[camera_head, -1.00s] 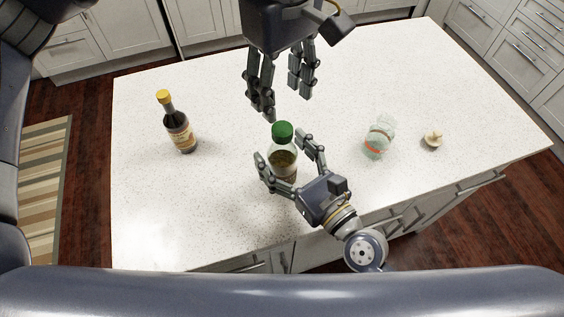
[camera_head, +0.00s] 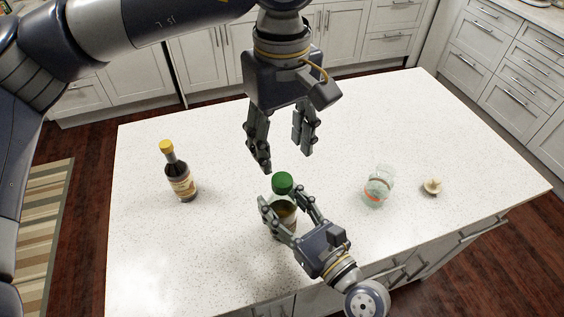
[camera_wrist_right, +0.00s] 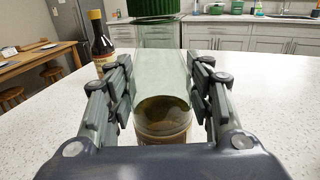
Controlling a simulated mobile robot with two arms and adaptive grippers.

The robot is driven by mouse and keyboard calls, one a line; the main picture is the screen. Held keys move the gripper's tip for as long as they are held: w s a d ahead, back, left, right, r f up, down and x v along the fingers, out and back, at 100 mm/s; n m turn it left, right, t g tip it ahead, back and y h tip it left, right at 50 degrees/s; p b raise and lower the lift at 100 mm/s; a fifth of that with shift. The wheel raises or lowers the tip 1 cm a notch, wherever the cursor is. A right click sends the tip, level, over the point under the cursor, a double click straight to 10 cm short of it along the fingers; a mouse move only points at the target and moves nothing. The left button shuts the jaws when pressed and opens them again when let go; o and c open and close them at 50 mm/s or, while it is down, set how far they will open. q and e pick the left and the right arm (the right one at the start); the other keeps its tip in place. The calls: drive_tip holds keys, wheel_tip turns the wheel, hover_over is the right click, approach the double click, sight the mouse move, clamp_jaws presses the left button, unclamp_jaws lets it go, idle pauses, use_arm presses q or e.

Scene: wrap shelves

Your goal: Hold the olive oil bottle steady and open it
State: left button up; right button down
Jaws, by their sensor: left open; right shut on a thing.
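The olive oil bottle (camera_head: 283,213) stands upright on the white counter near its front edge, with its green cap (camera_head: 283,183) on. In the right wrist view the glass bottle (camera_wrist_right: 161,90) fills the middle, with the green cap (camera_wrist_right: 154,8) cut off at the top. My right gripper (camera_head: 287,203) is shut on the bottle, its fingers on both sides of the body below the cap. My left gripper (camera_head: 287,160) is open and empty, pointing down above and just behind the cap, its fingers apart. I see no contact between it and the cap.
A dark bottle with a yellow cap (camera_head: 181,178) stands on the left of the counter. A glass jar (camera_head: 378,188) and a small garlic-like bulb (camera_head: 432,186) are on the right. The back of the counter (camera_head: 370,110) is clear.

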sight(282, 179)
use_arm(q)
drive_tip(key=m, duration=1.2)
drive_tip(key=shift+m, duration=0.3)
drive_tip(key=m, duration=0.3)
drive_tip(key=shift+f, duration=4)
drive_tip(key=shift+c, duration=0.6)
